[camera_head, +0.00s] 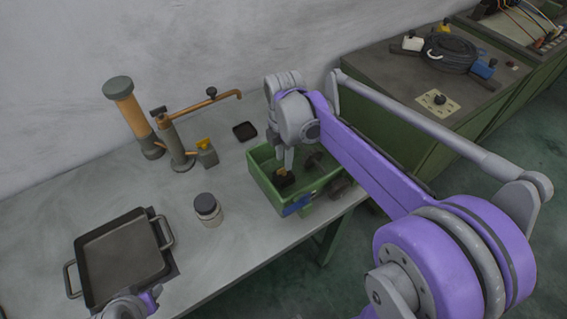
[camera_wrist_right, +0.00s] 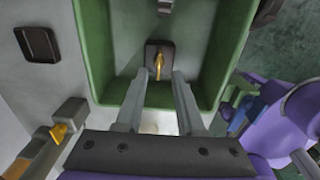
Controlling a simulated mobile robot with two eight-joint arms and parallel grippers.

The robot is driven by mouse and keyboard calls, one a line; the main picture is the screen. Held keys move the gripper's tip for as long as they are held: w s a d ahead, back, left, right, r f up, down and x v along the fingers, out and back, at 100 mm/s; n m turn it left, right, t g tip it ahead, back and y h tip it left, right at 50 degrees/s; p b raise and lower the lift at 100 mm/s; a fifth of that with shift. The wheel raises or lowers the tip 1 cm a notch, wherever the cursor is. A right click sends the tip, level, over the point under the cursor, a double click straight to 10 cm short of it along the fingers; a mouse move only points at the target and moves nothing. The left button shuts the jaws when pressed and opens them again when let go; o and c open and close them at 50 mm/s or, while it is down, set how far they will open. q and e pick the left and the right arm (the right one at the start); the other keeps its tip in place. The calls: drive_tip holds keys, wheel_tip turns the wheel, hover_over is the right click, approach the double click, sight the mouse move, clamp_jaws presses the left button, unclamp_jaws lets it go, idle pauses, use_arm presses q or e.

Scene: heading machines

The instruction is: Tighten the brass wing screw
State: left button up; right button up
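A brass wing screw (camera_wrist_right: 159,64) stands on a dark square block (camera_wrist_right: 167,48) inside the green bin (camera_head: 262,184). In the head view the screw (camera_head: 282,171) shows just below my right gripper (camera_head: 285,160). In the right wrist view my right gripper (camera_wrist_right: 161,75) is open, its two fingertips apart on either side of the screw's line. I cannot tell whether they touch it. A second yellow-brass knob (camera_head: 204,143) sits on a grey fitting beside the pump-like stand; it also shows in the wrist view (camera_wrist_right: 59,132). Part of my left arm shows at the bottom; its fingers are unclear.
A lidded jar (camera_head: 208,210) and a dark tray (camera_head: 122,262) stand left on the table. A small dark dish (camera_head: 244,131) lies behind the bin. The table's front edge is close.

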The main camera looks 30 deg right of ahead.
sight(284, 170)
drive_tip(key=shift+f, duration=1.7)
drive_tip(key=shift+w, duration=0.1)
clamp_jaws()
